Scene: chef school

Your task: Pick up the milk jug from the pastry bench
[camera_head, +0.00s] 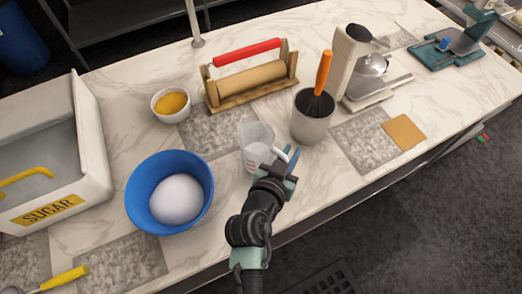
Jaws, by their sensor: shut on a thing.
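The milk jug (253,135) is a clear, pale vessel on the pastry bench (232,181), near the bench's front middle. White milk seems to show low in it. My gripper (281,161) reaches in from the front and is shut on the jug at its near right side. The gripper and wrist cover the jug's lower right part, so I cannot tell whether its base touches the bench.
A blue bowl (140,204) with dough is left. A yellow-filled small bowl (158,110), a red-handled rolling pin rack (222,98) and a sugar bin (92,140) stand around. A scale-like machine (352,68) is right.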

